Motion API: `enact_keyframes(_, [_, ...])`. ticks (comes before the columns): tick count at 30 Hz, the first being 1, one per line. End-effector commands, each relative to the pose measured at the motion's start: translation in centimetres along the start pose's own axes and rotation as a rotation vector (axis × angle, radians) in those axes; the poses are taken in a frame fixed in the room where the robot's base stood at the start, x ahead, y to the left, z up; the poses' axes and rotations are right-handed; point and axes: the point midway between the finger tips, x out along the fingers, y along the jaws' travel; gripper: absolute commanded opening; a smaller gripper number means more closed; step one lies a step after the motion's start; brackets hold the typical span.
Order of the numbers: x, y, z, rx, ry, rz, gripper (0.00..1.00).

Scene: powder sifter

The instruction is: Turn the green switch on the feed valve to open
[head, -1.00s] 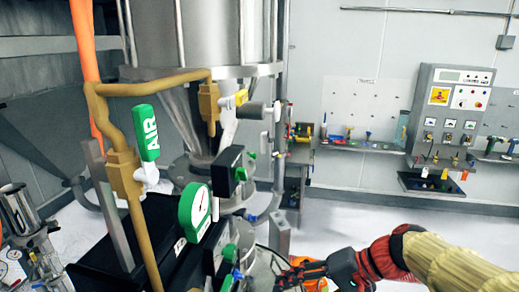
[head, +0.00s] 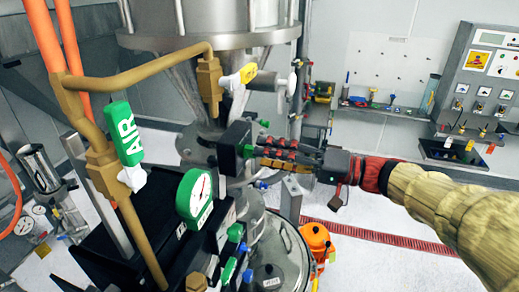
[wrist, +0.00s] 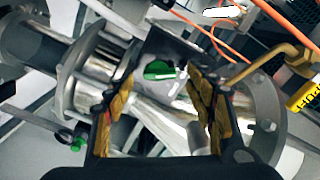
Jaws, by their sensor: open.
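The green switch (head: 247,151) sits on the face of a black valve box (head: 232,145) below the steel hopper. In the wrist view the green switch (wrist: 160,70) shows as a rounded knob with a bar, framed between my fingers and in front of the dark box face. My gripper (head: 262,151) is open and points left at the switch, its fingertips close to it in the head view. In the wrist view my gripper's fingers (wrist: 155,92) stand apart on both sides of the switch. I cannot tell whether they touch it.
A brown pipe (head: 150,80) carries a green AIR handle (head: 122,133) and a yellow handle (head: 238,77). A green-rimmed gauge (head: 195,198) stands below left. A steel vessel (head: 275,260) and an orange item (head: 315,240) lie beneath. The floor at right is open.

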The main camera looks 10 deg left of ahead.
Motion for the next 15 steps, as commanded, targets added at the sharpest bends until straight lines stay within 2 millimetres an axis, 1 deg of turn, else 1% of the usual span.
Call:
enact_keyframes(1, [0.7, -0.2, 0.0, 0.002, -0.003, -0.002, 0.55])
enact_keyframes(3, [1.5, -0.1, 0.0, 0.002, -0.001, -0.001, 0.55])
enact_keyframes(6, [2.2, -0.1, 0.0, 0.001, -0.001, -0.001, 0.55])
enact_keyframes(9, [2.5, 0.0, 0.0, 0.001, 0.0, 0.0, 0.55])
enact_keyframes(15, [2.5, 0.1, 0.0, 0.001, 0.0, 0.001, 0.55])
